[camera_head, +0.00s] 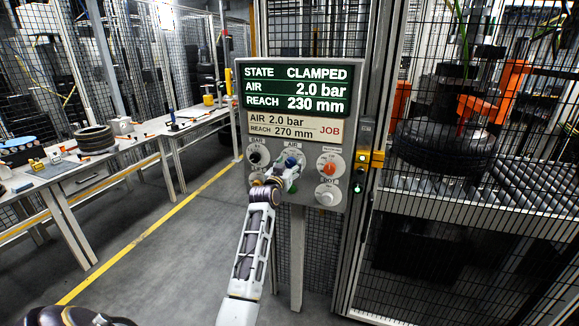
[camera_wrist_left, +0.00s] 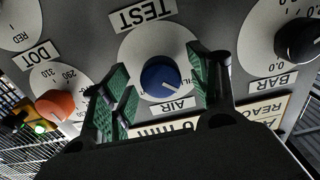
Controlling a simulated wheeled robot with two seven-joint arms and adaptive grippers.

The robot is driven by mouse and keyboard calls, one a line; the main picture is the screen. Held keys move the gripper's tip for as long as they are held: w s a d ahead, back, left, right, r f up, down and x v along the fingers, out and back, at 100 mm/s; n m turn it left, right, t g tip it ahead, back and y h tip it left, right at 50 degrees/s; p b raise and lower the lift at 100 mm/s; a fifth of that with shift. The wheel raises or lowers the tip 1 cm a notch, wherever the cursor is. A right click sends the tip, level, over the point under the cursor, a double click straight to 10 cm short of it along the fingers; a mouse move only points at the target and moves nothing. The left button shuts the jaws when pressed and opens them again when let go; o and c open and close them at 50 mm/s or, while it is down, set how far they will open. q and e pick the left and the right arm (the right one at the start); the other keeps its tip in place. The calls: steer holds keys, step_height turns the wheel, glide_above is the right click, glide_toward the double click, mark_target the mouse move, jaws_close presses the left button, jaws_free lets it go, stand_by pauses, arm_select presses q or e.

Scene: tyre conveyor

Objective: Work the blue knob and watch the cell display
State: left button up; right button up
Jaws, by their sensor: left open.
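The blue knob (camera_head: 293,161) sits on a grey control panel (camera_head: 242,130) under the label AIR. In the left wrist view the blue knob (camera_wrist_left: 160,78) shows upside down between my two green-padded fingers. My left gripper (camera_wrist_left: 163,82) is open; a gap shows on each side of the knob, and I cannot tell the depth. In the head view my left gripper (camera_head: 287,174) is at the panel, just below the blue knob. The cell display (camera_head: 297,88) reads STATE CLAMPED, AIR 2.0 bar, REACH 230 mm. My right gripper is not in view.
A job card (camera_head: 296,126) reads AIR 2.0 bar, REACH 270 mm. A tyre (camera_head: 440,150) sits behind mesh at right. Workbenches line the left; the floor between is clear.

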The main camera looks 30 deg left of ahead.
arm_select(q)
steer(key=shift+w, duration=0.15)
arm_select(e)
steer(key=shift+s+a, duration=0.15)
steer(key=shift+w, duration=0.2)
arm_select(q)
steer(key=c, duration=1)
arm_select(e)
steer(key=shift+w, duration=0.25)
